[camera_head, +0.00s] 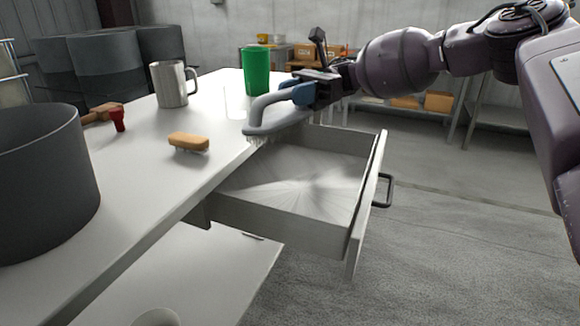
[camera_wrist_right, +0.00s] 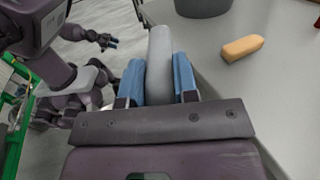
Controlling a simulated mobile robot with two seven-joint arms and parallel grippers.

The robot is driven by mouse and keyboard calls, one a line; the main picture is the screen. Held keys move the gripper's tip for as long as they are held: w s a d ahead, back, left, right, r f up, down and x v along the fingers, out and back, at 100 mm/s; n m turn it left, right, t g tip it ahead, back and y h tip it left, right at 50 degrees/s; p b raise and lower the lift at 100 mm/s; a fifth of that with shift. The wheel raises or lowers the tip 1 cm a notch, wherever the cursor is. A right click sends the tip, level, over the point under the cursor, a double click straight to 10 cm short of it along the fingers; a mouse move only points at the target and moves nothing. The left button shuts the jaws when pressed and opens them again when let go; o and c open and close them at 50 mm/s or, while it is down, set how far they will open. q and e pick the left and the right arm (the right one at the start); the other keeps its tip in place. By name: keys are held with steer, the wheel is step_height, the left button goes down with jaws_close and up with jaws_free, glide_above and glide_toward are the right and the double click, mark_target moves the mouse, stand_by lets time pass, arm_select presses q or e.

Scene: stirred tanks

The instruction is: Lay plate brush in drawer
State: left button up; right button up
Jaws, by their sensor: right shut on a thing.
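The plate brush (camera_head: 270,116), grey with a looped handle and pale bristles underneath, is held by its handle in my right gripper (camera_head: 303,94). In the right wrist view the blue fingers of my right gripper (camera_wrist_right: 158,85) are shut on both sides of the grey handle (camera_wrist_right: 159,58). The brush is above the table's edge, at the far left corner of the drawer. The drawer (camera_head: 280,218) is pulled out, and its visible inside is empty. A purple arm with a small dark gripper (camera_wrist_right: 103,42), seemingly my left, shows in the right wrist view; its jaws are too small to read.
On the white table (camera_head: 135,170) are a wooden block brush (camera_head: 188,142), a steel mug (camera_head: 172,84), a green cup (camera_head: 257,70), a red-tipped wooden-handled tool (camera_head: 118,118) and a large dark pot (camera_head: 45,185). The drawer's front panel (camera_head: 366,200) sticks out over open floor.

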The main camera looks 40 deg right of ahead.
step_height(320, 180, down, 15)
steer(key=shift+r+b, duration=0.1)
steer(key=shift+b, duration=1.05)
arm_select(q)
steer(key=shift+a+r+t, duration=0.3)
steer(key=shift+a+t, duration=0.05)
steer(key=shift+t, duration=0.35)
steer(key=shift+w, duration=0.2)
arm_select(e)
steer(key=shift+f, duration=0.6)
steer(key=o, duration=1)
arm_select(q)
steer(key=shift+s, duration=0.1)
arm_select(e)
steer(key=shift+r, duration=0.15)
